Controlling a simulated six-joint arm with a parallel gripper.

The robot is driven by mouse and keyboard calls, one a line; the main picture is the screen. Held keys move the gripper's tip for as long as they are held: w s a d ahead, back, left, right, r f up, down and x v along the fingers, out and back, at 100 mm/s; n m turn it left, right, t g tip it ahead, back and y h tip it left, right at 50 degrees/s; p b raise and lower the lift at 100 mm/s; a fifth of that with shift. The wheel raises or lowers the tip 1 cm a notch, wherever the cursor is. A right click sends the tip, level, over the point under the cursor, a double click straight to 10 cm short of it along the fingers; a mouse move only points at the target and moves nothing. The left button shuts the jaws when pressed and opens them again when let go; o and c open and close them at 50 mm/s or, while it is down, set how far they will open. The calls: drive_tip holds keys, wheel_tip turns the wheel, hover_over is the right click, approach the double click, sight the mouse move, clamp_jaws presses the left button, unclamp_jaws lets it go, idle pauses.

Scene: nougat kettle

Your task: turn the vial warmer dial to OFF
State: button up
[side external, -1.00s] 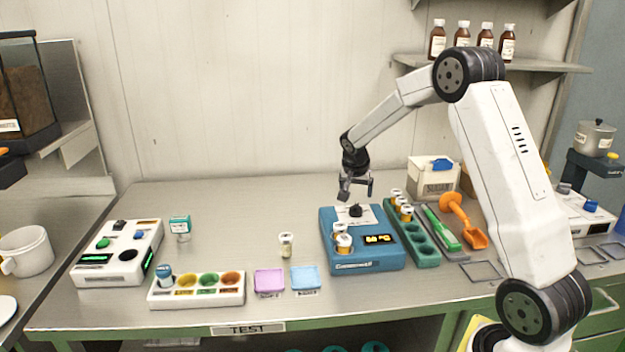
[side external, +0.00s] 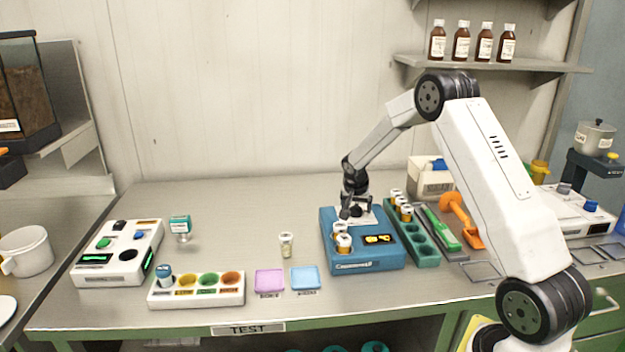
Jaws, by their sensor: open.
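The vial warmer (side external: 368,262) is a blue box on the bench, with a lit yellow display (side external: 378,239) and vials with white-and-orange tops (side external: 343,241) standing in its left front part. Its dial was on the pale plate at the back of its top; my gripper now hides it, so I cannot read its setting. My gripper (side external: 355,213) points down at that spot, its open fingers low over the plate, apparently around the dial. Whether the fingers touch the dial cannot be told.
A green rack (side external: 421,246) with vials stands close on the right, beside a green tool and an orange scoop (side external: 455,205). The bench behind the warmer's left is clear.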

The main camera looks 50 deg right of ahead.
clamp_jaws()
drive_tip(key=shift+n, duration=0.8)
drive_tip(key=shift+n+t+y, duration=0.5)
drive_tip(key=shift+n+t, duration=0.2)
drive_tip(key=shift+n, duration=0.7)
drive_tip(key=shift+n+t+y, duration=0.5)
drive_tip(key=shift+n+y, duration=0.3)
drive_tip(key=shift+n, duration=1.6)
drive_tip(key=shift+f+n+y, duration=0.1)
drive_tip(key=shift+n+y, duration=0.7)
drive_tip(key=shift+n, duration=1.4)
drive_tip(key=shift+n+y, duration=0.9)
drive_tip(key=shift+n, duration=1.3)
drive_tip(key=shift+s, duration=0.1)
